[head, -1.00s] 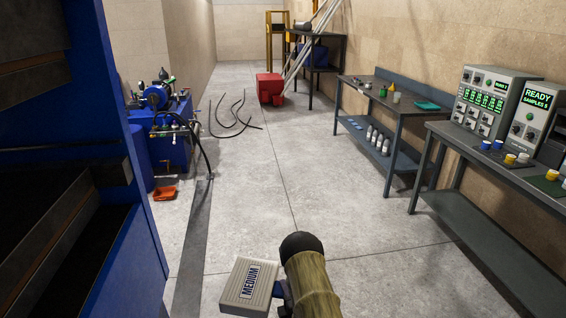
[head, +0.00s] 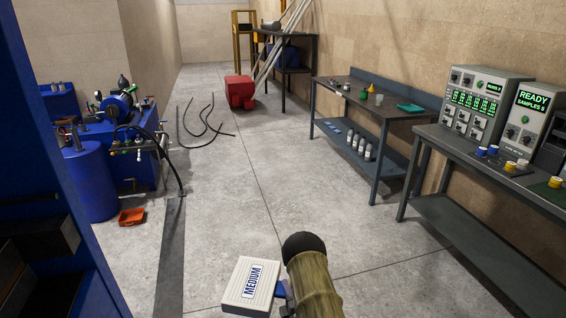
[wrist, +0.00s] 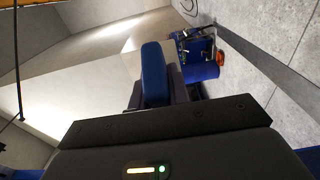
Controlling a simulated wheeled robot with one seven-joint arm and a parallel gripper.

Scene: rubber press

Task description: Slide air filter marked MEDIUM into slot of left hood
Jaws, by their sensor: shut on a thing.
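The air filter marked MEDIUM (head: 248,285) is a flat cream box with a dark-lettered white label. It is held out low in front of me, clear of the floor. My gripper (head: 280,291) is shut on its right edge; a blue finger shows there, and my arm hides much of the rest. In the wrist view a blue finger (wrist: 155,72) stands up from my gripper's dark body; the filter cannot be made out surely there. I cannot pick out a left hood or its slot in either view.
A blue machine frame (head: 88,220) stands close on my left. Beyond it are a blue pump unit (head: 112,135), a blue drum (head: 88,182) and an orange tray (head: 131,217). Benches (head: 385,112) with instruments line the right wall. Black hoses (head: 205,130) and a red box (head: 239,90) lie ahead; the middle floor is clear.

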